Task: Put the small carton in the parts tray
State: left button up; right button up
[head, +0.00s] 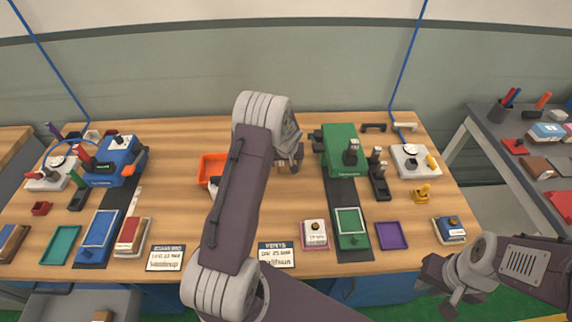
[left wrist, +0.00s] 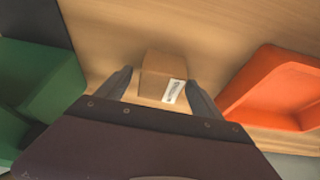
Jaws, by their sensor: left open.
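The small carton (left wrist: 163,66) is a brown box with a white label on its side, resting on the wooden table in the left wrist view. My left gripper (left wrist: 160,90) is open, with one finger on either side of the carton and a gap to it at each side. In the head view my left gripper (head: 297,158) is over the back middle of the table; I cannot make out the carton there. An orange tray (left wrist: 275,88), possibly the parts tray, lies right of the carton; the head view shows it too (head: 203,168), partly behind my left arm. My right gripper (head: 448,287) hangs at the lower right, off the table.
A green machine (head: 340,150) stands close to my left gripper. A blue machine (head: 112,160) is at the left. Teal (head: 61,245) and purple (head: 391,236) flat trays, label cards and small stacks line the front edge. A grey side table stands at the right.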

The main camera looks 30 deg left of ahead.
pick_arm(q)
grip_shut()
notch_tip(320, 180, up, 10)
jog(key=shift+r+p, duration=0.1)
jog(key=shift+p, duration=0.35)
